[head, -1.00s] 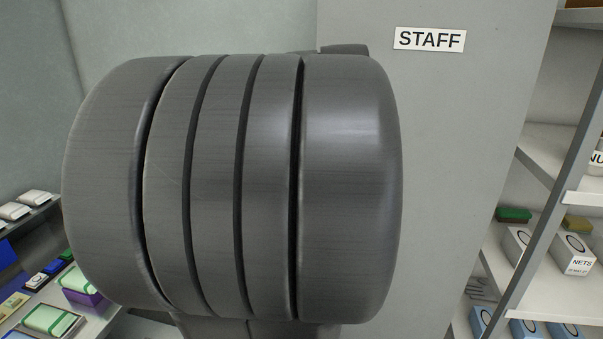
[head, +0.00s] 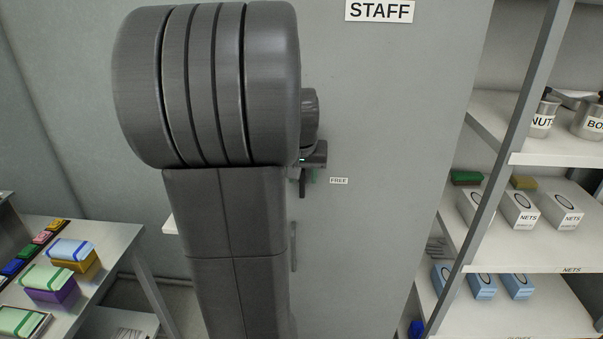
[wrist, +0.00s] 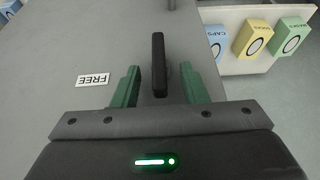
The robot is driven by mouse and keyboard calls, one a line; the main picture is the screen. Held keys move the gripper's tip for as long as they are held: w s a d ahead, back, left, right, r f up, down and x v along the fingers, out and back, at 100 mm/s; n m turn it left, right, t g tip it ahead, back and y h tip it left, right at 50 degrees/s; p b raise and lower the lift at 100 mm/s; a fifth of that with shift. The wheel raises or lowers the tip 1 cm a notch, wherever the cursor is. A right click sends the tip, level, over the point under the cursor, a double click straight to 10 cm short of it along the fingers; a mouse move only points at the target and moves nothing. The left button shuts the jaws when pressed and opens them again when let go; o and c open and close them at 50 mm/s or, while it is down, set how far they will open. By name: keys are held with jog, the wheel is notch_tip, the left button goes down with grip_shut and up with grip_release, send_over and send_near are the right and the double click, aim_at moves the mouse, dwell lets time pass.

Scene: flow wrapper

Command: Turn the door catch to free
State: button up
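The door catch is a dark narrow bar (wrist: 159,60) standing upright in the wrist view, in front of the grey door (head: 385,110). In the head view its dark lower end (head: 302,187) shows just below my gripper (head: 308,168). The gripper's green fingers (wrist: 160,68) are open, one on each side of the bar, with a gap on both sides. A white FREE label (wrist: 92,80) lies left of the catch in the wrist view; in the head view it shows right of the catch (head: 339,181). My arm hides part of the door.
A STAFF sign (head: 379,10) is high on the door. A grey vertical handle (head: 294,246) sits below the catch.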

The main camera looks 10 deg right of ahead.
jog(key=shift+c, duration=0.5)
grip_shut()
